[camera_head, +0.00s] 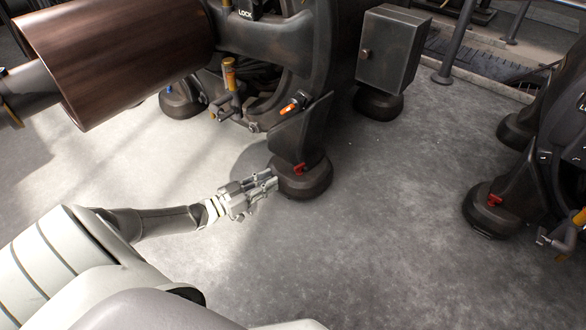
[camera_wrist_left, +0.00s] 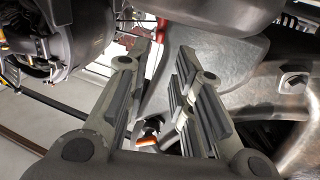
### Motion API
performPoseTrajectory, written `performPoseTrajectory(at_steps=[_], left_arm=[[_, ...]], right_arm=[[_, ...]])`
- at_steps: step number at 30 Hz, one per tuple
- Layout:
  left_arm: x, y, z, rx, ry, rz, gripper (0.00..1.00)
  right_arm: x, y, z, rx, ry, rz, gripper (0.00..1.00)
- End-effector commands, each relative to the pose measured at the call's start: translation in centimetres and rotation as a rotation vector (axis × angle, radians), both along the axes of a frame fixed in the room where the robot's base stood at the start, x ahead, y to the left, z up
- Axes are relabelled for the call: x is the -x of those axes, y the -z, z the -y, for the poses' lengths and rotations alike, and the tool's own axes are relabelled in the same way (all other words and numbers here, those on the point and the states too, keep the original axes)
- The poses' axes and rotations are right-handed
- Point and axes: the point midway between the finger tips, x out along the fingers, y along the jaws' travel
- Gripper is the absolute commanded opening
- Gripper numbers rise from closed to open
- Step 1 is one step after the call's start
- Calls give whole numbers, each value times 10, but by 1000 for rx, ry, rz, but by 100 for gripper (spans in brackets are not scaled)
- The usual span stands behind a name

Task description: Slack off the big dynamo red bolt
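The big dynamo (camera_head: 300,45) is a dark machine with a brown drum (camera_head: 115,50) at upper left. Its red bolt (camera_head: 299,169) sits on top of a round dark foot (camera_head: 305,184) at the middle of the head view. My left gripper (camera_head: 270,179) reaches in from the left, low beside this foot, with its fingertips close to the bolt's left side. I cannot tell whether they touch the foot. In the left wrist view the gripper (camera_wrist_left: 165,55) has its fingers apart with a visible gap. I cannot make out the bolt clearly between them. My right gripper is not in view.
An orange handle (camera_head: 289,108) and a yellow-handled part (camera_head: 229,75) are on the dynamo above the gripper. A grey box (camera_head: 388,50) is at the upper right. Another machine foot with a red bolt (camera_head: 494,199) stands at right. The concrete floor (camera_head: 390,250) between is clear.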

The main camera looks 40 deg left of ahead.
Motion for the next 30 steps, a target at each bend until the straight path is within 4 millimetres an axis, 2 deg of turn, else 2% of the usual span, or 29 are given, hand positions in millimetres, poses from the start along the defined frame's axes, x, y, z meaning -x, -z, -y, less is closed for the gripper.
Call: performPoseTrajectory(at_steps=[1, 9, 15, 21, 29, 30], left_arm=[[-9, 3, 3, 0, 1, 4, 22], [-57, 5, 21, -2, 1, 5, 22], [-81, 3, 30, -3, 1, 3, 22], [-91, 1, 34, -3, 0, 1, 22], [-91, 0, 34, -3, 0, 1, 22], [-91, 0, 34, -4, 0, 1, 19]], right_arm=[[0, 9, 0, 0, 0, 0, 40], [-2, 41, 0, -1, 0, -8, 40], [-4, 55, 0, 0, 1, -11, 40], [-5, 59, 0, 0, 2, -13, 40], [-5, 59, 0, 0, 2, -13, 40], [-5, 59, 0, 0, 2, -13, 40]])
